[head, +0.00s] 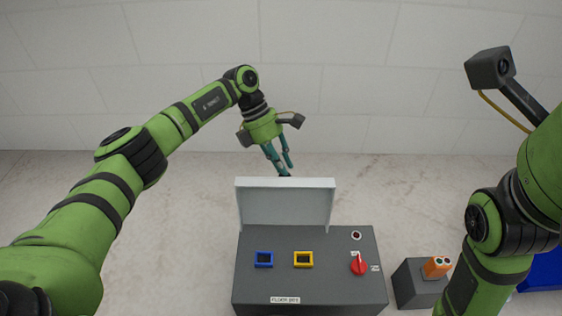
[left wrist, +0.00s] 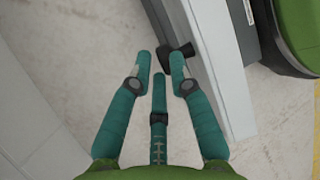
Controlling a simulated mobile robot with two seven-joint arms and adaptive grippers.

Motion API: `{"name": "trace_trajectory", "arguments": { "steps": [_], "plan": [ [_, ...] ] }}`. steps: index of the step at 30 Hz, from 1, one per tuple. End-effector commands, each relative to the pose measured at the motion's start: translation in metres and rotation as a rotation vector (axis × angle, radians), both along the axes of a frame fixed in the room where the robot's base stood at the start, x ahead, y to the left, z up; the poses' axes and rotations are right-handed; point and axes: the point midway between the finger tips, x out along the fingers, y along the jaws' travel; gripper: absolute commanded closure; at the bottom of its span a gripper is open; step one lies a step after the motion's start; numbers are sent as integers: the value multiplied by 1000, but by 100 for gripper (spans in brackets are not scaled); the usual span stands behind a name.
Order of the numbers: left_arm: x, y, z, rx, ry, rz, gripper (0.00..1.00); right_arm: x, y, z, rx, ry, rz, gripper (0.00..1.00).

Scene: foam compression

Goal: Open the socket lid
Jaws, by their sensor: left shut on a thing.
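The socket lid (head: 285,205) is a light grey panel standing raised at the back of a dark grey box (head: 335,290). In the left wrist view the lid (left wrist: 215,70) shows edge-on at upper right. A small black handle (left wrist: 187,49) sticks out from it. My left gripper (head: 285,172) is behind the lid's top edge, its fingertips partly hidden there. In the left wrist view the teal fingers (left wrist: 160,62) are shut on the black handle. A blue socket (head: 264,260) and a yellow socket (head: 303,260) lie uncovered on the box top. My right gripper is out of view.
A red rotary switch (head: 359,264) and a small round indicator (head: 356,235) sit on the box's right side. A smaller grey block (head: 412,284) with an orange piece (head: 436,267) stands to the right, near my right arm. A blue object (head: 543,272) is at far right.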

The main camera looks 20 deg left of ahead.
Motion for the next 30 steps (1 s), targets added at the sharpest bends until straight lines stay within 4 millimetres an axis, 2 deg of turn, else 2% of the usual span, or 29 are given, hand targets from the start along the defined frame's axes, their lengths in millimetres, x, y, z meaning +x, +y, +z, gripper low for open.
{"name": "trace_trajectory", "arguments": {
  "steps": [1, 5, 6, 8, 9, 30],
  "plan": [
    [-18, -7, -33, 27, 55, -24, 100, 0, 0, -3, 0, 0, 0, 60],
    [-18, -7, -32, 26, 55, -26, 100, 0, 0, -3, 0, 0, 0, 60],
    [-18, -7, -32, 27, 56, -26, 72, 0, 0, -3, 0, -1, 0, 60],
    [-18, -7, -32, 27, 56, -26, 48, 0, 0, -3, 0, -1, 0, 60],
    [-18, -7, -32, 27, 56, -26, 44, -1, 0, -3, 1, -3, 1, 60],
    [-18, -1, -31, 30, 56, -21, 44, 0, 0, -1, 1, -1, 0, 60]
  ]
}}
